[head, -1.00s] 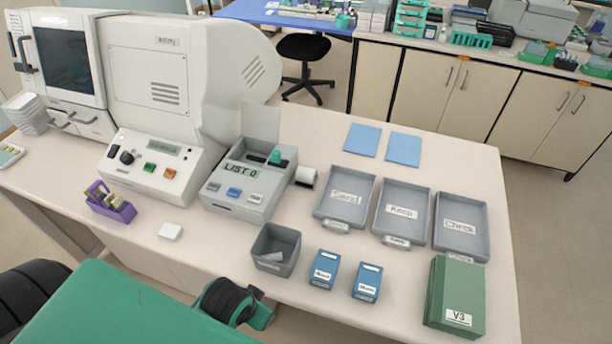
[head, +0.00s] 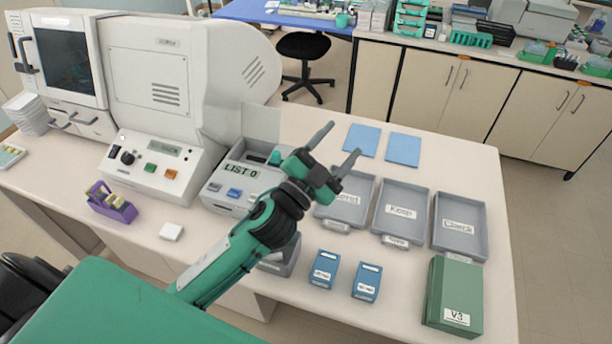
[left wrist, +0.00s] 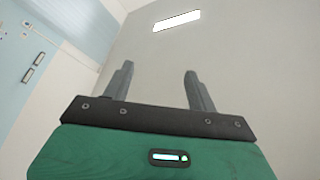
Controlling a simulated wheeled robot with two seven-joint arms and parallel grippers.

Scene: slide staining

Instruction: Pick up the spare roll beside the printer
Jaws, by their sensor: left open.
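The printer (head: 222,187) is the grey box marked "LIST 0" on the table, partly covered by my left arm. The white spare roll that stood at the printer's right side is hidden behind my left gripper (head: 340,142) in the head view. My left gripper is open and empty, raised above the table near the printer's right side, with its fingers pointing up and to the right. In the left wrist view its two fingers (left wrist: 158,88) are apart, with only wall and ceiling beyond them. My right gripper is not in view.
Grey trays, including Keep (head: 402,210) and Check (head: 460,224), lie right of the gripper. Two blue boxes (head: 325,268) and a green V3 box (head: 454,295) stand at the front. A grey bin (head: 283,262) is partly behind my arm. Blue sheets (head: 403,149) lie behind the trays.

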